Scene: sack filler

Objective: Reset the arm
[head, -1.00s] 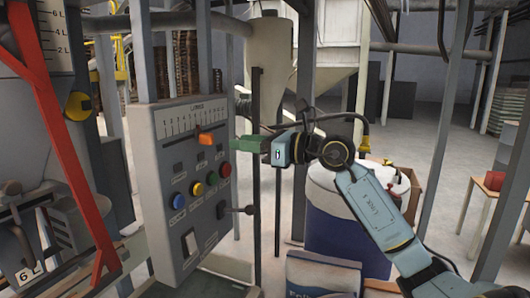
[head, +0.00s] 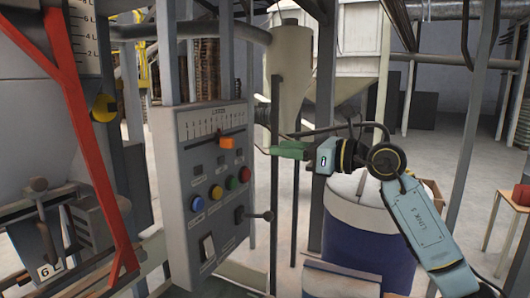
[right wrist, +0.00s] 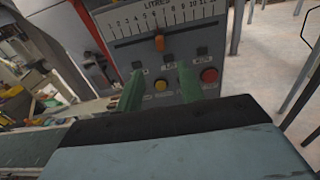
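My right arm reaches in from the right in the head view. Its gripper (head: 266,150) has green fingers and is beside the right edge of the grey control panel (head: 185,160), apart from it. In the right wrist view the two fingers of the right gripper (right wrist: 158,92) stand apart with nothing between them, facing the panel (right wrist: 215,55). The orange slider knob (head: 227,142) on the litre scale is just left of the fingertips; in the right wrist view the knob (right wrist: 159,43) is near 6. My left gripper is not in view.
The panel has a blue button (head: 197,203), yellow, green and red buttons, and a black lever (head: 262,216) at its side. A blue and white drum (head: 365,235) stands behind my right arm. A red frame (head: 85,150) and grey posts crowd the left.

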